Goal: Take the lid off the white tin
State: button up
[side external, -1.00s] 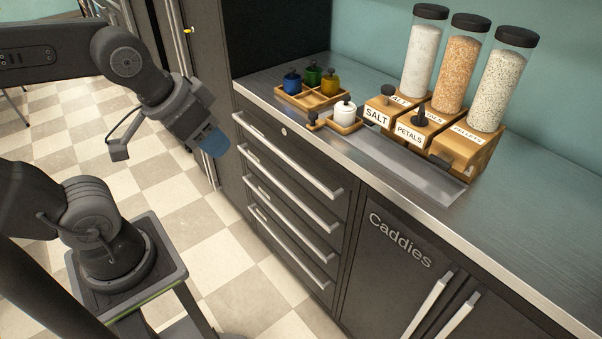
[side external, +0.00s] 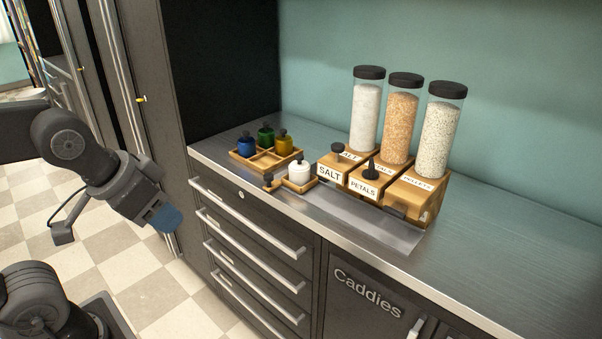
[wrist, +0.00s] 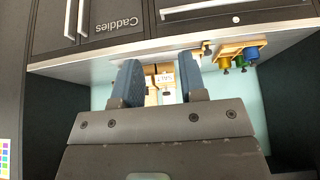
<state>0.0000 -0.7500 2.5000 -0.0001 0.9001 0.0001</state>
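The white tin (side external: 299,172) sits on a small wooden tray (side external: 301,186) near the counter's front edge in the side external view. Its lid with a dark knob (side external: 299,158) is on it. My gripper (side external: 166,218) hangs in the air off the counter, to the left of the tin and well apart from it. In the wrist view, my gripper (wrist: 159,66) has its two blue fingers spread with nothing held between them. I cannot make out the white tin in the wrist view.
A wooden tray (side external: 263,160) holds blue (side external: 247,147), green (side external: 265,137) and yellow (side external: 284,145) tins behind the white one. The SALT dispenser (side external: 331,171) and others stand to the right. Drawer handles (side external: 249,219) project below the counter. The counter's right side (side external: 510,230) is clear.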

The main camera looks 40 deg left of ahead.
jog(key=shift+o, duration=0.4)
jog(key=shift+o, duration=1)
jog(key=w+a+r+n, duration=0.2)
jog(key=w+r, duration=0.4)
jog(key=w, duration=0.7)
jog(key=n+g+y, duration=0.2)
jog(key=n, duration=0.1)
send_over(299, 155)
jog(key=s, duration=0.3)
jog(key=f, duration=0.6)
jog(key=d+f, duration=0.1)
jog(key=f, duration=0.2)
jog(key=shift+w+f, duration=0.25)
jog(key=shift+f, duration=0.1)
jog(key=shift+t, duration=0.3)
jog(key=shift+x, duration=3.05)
jog(key=shift+d, duration=0.15)
